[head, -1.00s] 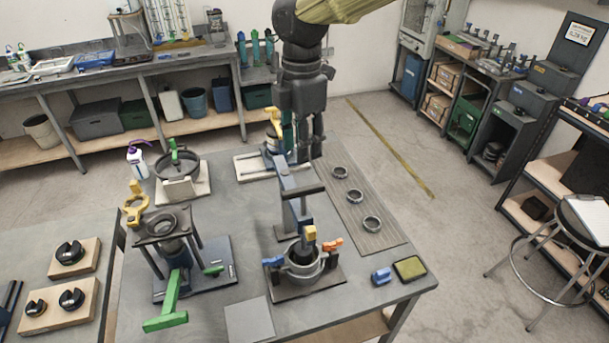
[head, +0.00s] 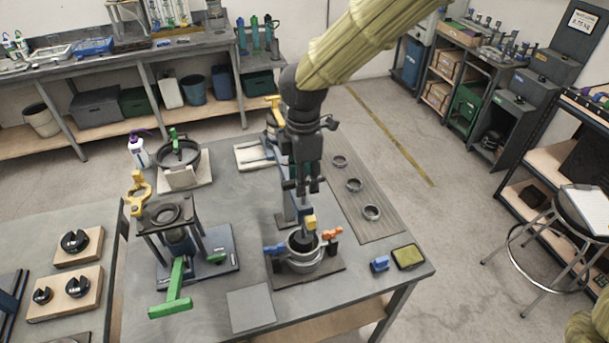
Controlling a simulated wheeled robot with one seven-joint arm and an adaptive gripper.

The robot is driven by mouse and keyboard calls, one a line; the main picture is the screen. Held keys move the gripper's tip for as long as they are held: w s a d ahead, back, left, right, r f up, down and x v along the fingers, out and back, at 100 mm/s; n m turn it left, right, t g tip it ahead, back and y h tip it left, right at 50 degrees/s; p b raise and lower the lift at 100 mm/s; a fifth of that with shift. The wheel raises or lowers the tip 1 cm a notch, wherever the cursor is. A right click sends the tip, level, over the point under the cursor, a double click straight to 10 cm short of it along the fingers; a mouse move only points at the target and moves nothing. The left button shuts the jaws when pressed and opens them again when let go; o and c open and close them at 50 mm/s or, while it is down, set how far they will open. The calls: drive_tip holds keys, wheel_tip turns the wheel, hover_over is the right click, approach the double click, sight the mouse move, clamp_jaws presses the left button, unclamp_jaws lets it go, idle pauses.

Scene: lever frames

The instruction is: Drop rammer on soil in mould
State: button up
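The mould (head: 304,262) is a grey metal cylinder with a collar, on a dark base plate near the table's front. A blue clamp (head: 273,251) is on its left side and an orange clamp (head: 331,233) on its right. The soil inside is too dark and small to make out. The rammer's yellow block (head: 310,222) and dark shaft stand over the mould mouth, beside a blue upright (head: 286,203). My gripper (head: 303,186) points down just above the yellow block and covers the rammer's black crossbar. I cannot tell whether its fingers hold the bar.
A stand with a green lever (head: 177,290) is left of the mould. Three metal rings (head: 371,213) lie on the mat at right. A blue block (head: 380,264) and a yellow-topped pad (head: 408,257) lie at the right front. A flat grey plate (head: 251,309) lies at the front.

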drive_tip(key=shift+f, duration=0.6)
drive_tip(key=shift+c, duration=0.5)
clamp_jaws()
drive_tip(key=shift+r, duration=0.1)
